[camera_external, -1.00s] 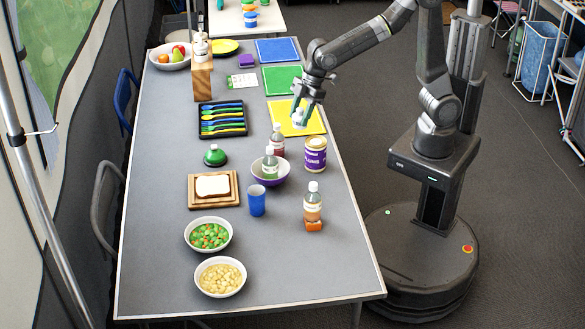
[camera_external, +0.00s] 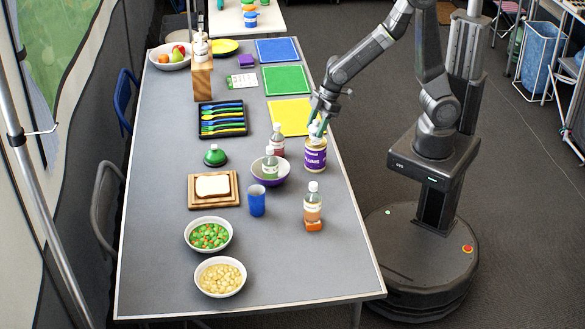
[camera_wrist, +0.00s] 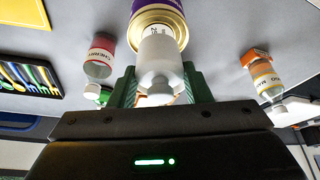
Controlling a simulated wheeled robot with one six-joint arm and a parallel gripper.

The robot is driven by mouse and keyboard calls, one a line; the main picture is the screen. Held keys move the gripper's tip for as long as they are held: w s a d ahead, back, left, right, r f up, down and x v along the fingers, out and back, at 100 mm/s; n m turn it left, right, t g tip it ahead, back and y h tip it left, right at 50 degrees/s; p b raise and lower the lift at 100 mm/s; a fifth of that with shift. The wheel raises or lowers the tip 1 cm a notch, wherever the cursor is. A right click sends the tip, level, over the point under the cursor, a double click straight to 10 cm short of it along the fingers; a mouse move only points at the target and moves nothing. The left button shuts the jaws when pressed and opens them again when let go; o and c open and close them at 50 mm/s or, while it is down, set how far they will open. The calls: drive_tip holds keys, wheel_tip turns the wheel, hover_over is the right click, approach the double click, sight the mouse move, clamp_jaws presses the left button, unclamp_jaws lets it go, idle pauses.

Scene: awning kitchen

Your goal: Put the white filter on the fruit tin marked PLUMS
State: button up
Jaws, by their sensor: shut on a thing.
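The white filter (camera_external: 315,129) is a small white cylinder held between the green fingers of my gripper (camera_external: 317,122). In the wrist view the white filter (camera_wrist: 160,60) sits between both fingers (camera_wrist: 160,88). The fruit tin marked PLUMS (camera_external: 315,156), purple and cream with a gold rim, stands upright on the table. My gripper and the filter are at the tin's top; I cannot tell whether the filter touches it. In the wrist view the tin (camera_wrist: 158,12) shows just beyond the filter.
An orange-labelled bottle (camera_external: 312,204) stands on an orange block (camera_external: 313,225) in front. A yellow mat (camera_external: 288,116) lies behind.

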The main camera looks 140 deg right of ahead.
drive_tip(key=shift+f, duration=0.65)
drive_tip(key=shift+f, duration=0.15)
drive_tip(key=o, duration=1)
drive_tip(key=shift+s+r, duration=0.1)
drive_tip(key=shift+r, duration=0.45)
drive_tip(key=v, duration=1.1)
drive_tip(key=shift+s+r+p, duration=0.1)
drive_tip(key=shift+p, duration=0.25)
